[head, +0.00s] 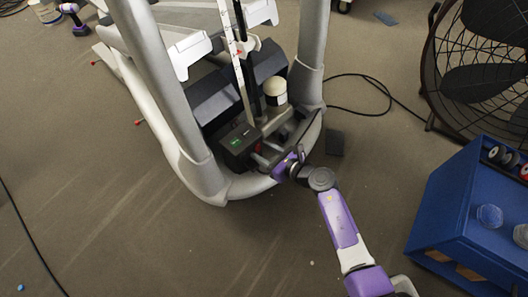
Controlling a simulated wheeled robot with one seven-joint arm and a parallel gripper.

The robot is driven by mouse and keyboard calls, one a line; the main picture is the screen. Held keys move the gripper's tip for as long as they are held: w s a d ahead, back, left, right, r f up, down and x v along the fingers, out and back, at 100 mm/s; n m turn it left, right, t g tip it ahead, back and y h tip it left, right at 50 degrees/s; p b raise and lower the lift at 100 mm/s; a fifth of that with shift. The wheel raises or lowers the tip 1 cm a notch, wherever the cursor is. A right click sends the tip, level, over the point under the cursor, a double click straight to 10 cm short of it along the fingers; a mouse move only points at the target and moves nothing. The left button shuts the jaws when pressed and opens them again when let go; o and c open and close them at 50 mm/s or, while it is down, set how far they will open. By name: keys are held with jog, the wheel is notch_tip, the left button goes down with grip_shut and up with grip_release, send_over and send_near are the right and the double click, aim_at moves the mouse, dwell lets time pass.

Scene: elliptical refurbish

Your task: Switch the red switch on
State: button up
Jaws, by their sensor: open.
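The elliptical machine (168,90) stands with its base opened, showing its inner parts. A black box with a green light or label (238,140) sits low inside the frame. A tiny reddish spot (258,148) shows at this box's right side; it is too small to tell whether it is the red switch or which way it is set. My purple and white arm reaches in from the lower right. My gripper (285,166) is at the frame's front curve, just right of the box. It is small in view, its jaws are open, and no held object shows.
A blue cabinet (450,200) with items on top stands at the right, below a large black fan (478,60). A black cable (360,78) runs across the floor behind. A purple tool (75,20) lies at the top left. The floor at the lower left is mostly clear.

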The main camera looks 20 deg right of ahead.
jog(key=shift+c, duration=0.2)
grip_shut()
jog(key=shift+f+t+b, duration=0.3)
jog(key=shift+f+b, duration=0.05)
jog(key=shift+b, duration=0.75)
jog(key=y+b, duration=0.1)
jog(key=b, duration=0.2)
jog(key=shift+f+t, duration=0.25)
jog(key=shift+t, duration=0.15)
jog(key=shift+a+r+t+y+b, duration=0.15)
jog(key=shift+t+y+b, duration=0.15)
jog(key=shift+t+b, duration=0.25)
jog(key=shift+o, duration=0.2)
grip_release()
jog(key=shift+r, duration=0.1)
